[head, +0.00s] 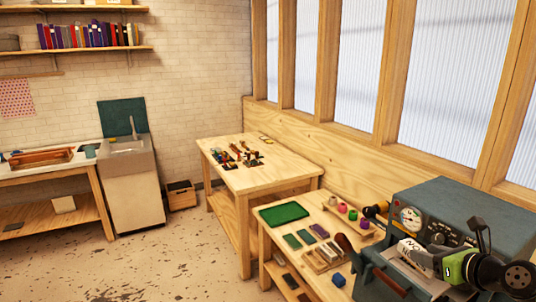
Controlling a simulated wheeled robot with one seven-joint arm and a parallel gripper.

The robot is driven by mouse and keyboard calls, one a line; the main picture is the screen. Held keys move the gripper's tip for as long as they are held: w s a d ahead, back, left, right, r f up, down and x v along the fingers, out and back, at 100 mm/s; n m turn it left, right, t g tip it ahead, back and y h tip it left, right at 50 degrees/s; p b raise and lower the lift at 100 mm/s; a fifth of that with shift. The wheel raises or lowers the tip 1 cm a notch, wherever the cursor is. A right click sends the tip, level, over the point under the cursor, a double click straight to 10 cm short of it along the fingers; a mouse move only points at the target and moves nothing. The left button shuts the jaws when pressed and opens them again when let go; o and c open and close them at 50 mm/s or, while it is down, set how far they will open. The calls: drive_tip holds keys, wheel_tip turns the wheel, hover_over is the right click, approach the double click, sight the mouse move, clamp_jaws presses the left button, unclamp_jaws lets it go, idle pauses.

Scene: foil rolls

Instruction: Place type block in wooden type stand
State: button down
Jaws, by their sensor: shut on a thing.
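My gripper (402,260) is at the lower right, at the end of my arm, in front of the grey-blue machine. It is small and partly hidden in this view. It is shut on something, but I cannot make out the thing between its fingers. A low wooden stand (318,266) with grey strips lies on the near workbench, left of my gripper; it looks like the type stand.
The grey-blue machine (450,205) with a gauge fills the right end of the near workbench (268,232). A green tray (284,213), several flat coloured pieces and a rack of coloured spools (343,208) also lie there. A second table (280,172) with tools stands behind. The floor at left is clear.

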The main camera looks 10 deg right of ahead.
drive_tip(key=w+a+f+h, duration=0.1)
drive_tip(key=w+a+f, duration=0.1)
drive_tip(key=a+f, duration=1.2)
drive_tip(key=w+a+f+m, duration=0.1)
drive_tip(key=w+a+f, duration=0.2)
drive_tip(key=a+f, duration=1.2)
drive_tip(key=shift+a+h, duration=0.2)
drive_tip(key=shift+h, duration=0.2)
drive_tip(key=shift+r, duration=0.1)
drive_tip(key=f+b, duration=0.4)
drive_tip(key=b, duration=0.1)
drive_tip(key=shift+d+f, duration=0.2)
drive_tip(key=shift+f, duration=0.15)
